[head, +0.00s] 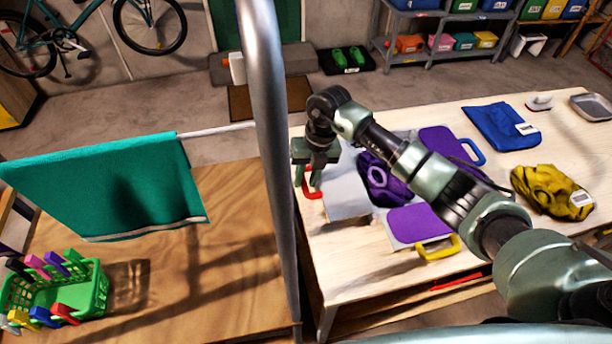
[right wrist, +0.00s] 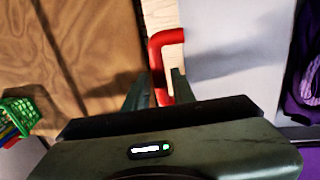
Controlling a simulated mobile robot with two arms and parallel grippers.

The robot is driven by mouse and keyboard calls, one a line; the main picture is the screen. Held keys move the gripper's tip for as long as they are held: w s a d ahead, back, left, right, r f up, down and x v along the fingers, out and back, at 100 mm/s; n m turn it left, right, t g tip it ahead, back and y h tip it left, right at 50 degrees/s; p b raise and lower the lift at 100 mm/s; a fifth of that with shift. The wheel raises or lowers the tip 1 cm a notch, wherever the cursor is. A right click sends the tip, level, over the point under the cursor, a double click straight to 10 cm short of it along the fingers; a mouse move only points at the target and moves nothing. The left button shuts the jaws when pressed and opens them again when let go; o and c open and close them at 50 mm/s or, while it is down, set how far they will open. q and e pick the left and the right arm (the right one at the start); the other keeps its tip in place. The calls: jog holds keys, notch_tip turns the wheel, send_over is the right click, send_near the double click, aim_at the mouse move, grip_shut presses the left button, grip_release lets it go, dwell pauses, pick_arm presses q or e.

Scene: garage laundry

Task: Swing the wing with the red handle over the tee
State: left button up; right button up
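The wing with the red handle is a pale grey panel (head: 349,196) lying on the light wooden table. Its red handle (head: 313,190) is at its left edge; the handle also shows in the right wrist view (right wrist: 166,40). My right gripper (head: 308,180) points down at this handle. In the right wrist view its fingers (right wrist: 160,88) stand on either side of the red bar; whether they press on it is unclear. The purple tee (head: 384,180) lies bunched to the right of the panel. My left gripper is not in view.
Purple panels with a blue handle (head: 472,152) and a yellow handle (head: 438,248) lie nearby. A blue cloth (head: 502,125) and a yellow garment (head: 552,190) lie farther right. A metal post (head: 272,150) stands left of my gripper; a green basket (head: 84,293) is beyond it.

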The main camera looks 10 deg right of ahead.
grip_shut()
dwell(1.4)
